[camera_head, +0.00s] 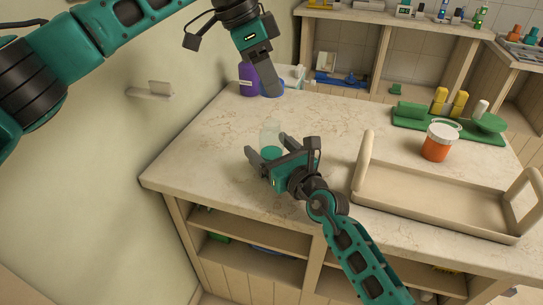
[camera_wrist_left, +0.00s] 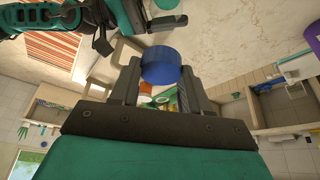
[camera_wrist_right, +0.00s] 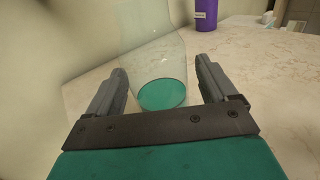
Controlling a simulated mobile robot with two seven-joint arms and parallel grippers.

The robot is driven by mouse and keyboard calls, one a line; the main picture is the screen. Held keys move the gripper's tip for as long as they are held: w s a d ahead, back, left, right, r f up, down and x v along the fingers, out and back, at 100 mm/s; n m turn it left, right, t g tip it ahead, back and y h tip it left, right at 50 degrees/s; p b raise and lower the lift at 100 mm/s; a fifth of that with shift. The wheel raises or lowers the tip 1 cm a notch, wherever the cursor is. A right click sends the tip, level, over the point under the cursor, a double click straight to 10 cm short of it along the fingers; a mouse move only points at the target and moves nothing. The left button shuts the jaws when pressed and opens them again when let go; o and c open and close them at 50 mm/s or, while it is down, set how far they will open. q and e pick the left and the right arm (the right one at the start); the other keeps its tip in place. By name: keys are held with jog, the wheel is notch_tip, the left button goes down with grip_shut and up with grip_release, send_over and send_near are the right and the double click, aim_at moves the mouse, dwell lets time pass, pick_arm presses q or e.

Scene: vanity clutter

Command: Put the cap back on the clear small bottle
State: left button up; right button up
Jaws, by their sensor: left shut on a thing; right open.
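The clear small bottle (camera_head: 270,134) stands on the counter with a teal layer at its base; it also shows in the right wrist view (camera_wrist_right: 150,55), tall and see-through. My right gripper (camera_head: 266,147) is open, with its fingers on either side of the bottle's lower part; contact cannot be made out. The blue cap (camera_wrist_left: 161,65) is between the fingertips of my left gripper (camera_wrist_left: 158,85), which is shut on it. In the head view the cap (camera_head: 275,89) is held above the counter, behind the bottle and partly hidden by the fingers.
A purple container (camera_head: 247,78) stands at the back left, close to the left gripper. A beige tray (camera_head: 430,205) and an orange jar (camera_head: 437,146) are on the right. A green tray (camera_head: 408,120) with small items is behind them. The counter left of the bottle is clear.

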jog(key=shift+w+a, duration=0.3)
jog(key=shift+w, duration=0.15)
jog(key=shift+c, duration=0.4)
jog(key=c, duration=1.4)
pick_arm(q)
send_over(274, 122)
jog(key=a, duration=0.1)
jog(key=shift+s+f, duration=0.1)
jog(key=shift+f, duration=2.4)
jog(key=shift+f, duration=0.9)
jog(key=shift+f, duration=0.55)
